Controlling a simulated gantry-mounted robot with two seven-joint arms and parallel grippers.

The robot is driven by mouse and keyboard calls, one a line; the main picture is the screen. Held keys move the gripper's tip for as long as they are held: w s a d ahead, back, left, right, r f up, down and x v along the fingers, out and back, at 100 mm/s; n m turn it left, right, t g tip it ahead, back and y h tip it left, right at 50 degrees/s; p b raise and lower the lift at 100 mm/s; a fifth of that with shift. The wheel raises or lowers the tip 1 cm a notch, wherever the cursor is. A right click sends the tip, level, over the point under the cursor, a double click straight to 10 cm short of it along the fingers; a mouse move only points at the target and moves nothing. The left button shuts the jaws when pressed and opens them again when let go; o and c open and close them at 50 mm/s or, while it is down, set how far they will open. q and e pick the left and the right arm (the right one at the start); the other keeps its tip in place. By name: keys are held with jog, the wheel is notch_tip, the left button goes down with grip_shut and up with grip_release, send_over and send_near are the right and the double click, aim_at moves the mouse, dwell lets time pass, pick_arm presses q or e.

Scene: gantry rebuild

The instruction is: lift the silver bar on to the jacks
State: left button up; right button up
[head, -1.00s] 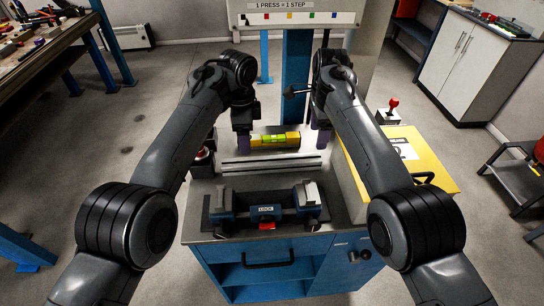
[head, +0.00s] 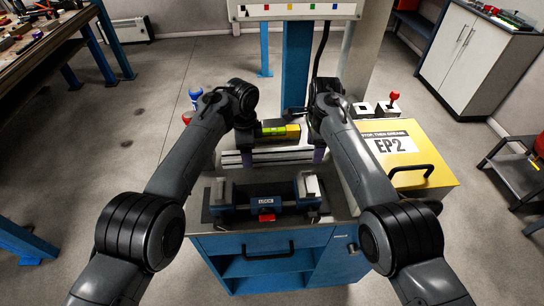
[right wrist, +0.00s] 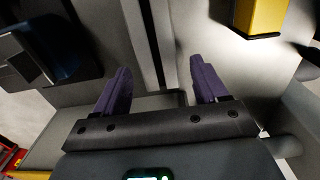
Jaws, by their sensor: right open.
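The silver bar (head: 285,156) lies crosswise on the bench behind the jacks. The blue jacks (head: 237,197), with pale tops and a red tab between them, stand at the front of the bench. My right gripper (head: 320,156) is low at the bar's right end. In the right wrist view, its purple fingers (right wrist: 160,82) are open, one on each side of the pale bar strip (right wrist: 150,40), with no grip on it visible. My left gripper (head: 247,150) is near the bar's left part, its fingers mostly hidden by the arm.
A yellow level (head: 291,130) with a green vial sits behind the bar. A yellow box (head: 430,155) marked EP2 stands at the right, with a red-knobbed switch (head: 393,98) behind it. Red and blue knobs show behind my left arm. The blue cabinet (head: 262,262) carries the bench.

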pick_arm(q)
jog(key=shift+f, duration=1.1)
pick_arm(e)
jog(key=shift+f, duration=1.05)
pick_arm(q)
grip_shut()
pick_arm(e)
grip_shut()
pick_arm(q)
jog(key=shift+r, duration=0.1)
